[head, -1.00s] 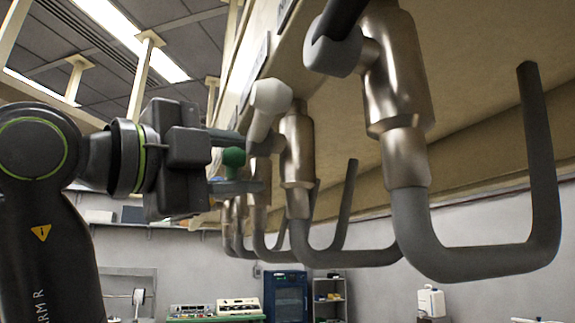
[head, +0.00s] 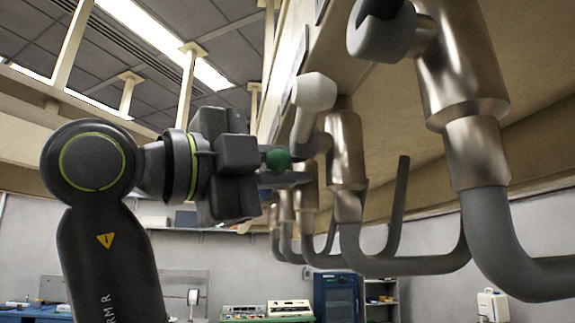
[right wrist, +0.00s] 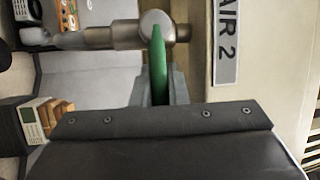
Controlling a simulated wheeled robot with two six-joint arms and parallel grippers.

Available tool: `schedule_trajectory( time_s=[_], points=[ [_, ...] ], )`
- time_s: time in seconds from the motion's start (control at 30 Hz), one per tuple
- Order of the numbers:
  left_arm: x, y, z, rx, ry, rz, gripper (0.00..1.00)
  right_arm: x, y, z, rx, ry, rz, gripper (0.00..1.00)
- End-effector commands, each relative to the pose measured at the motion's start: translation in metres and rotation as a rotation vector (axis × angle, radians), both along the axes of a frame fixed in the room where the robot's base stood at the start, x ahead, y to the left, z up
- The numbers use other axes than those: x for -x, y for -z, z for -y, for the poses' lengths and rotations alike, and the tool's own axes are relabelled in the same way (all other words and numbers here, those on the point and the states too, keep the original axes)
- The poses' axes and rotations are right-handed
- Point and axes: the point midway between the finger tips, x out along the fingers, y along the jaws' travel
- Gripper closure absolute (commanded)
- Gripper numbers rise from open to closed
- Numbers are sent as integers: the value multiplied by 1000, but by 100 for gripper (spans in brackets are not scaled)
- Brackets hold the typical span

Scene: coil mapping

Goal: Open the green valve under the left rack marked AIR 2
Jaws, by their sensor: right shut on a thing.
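The green valve handle (head: 278,160) sits under the rack in the head view, partly hidden by my right gripper (head: 290,165). The right wrist view shows it as a narrow green lever (right wrist: 158,60) between the two grey fingers of my right gripper (right wrist: 160,88), which is shut on it. The lever's far end meets a round metal valve body (right wrist: 157,27) on a metal pipe. An AIR 2 label (right wrist: 227,45) is on the panel beside it. My left gripper is not in view.
A white valve handle (head: 315,92) and a grey one (head: 382,32) stand nearer on the same rack. Metal fittings (head: 345,150) with grey bent pipes (head: 400,265) hang to the right of my gripper. A blue cabinet (head: 338,298) stands far behind.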

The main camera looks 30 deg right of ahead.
Motion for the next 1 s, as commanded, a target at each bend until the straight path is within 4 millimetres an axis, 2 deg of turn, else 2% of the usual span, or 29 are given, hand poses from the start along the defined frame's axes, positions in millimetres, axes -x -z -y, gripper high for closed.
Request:
schedule_trajectory(
  time_s=[0.23,0.43,1.0],
  points=[
    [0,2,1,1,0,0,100,1,0,1,2,3,10,100],
    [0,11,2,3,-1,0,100,1,6,1,21,3,73,100],
    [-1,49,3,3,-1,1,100,-3,28,3,128,4,454,100]
  ],
)
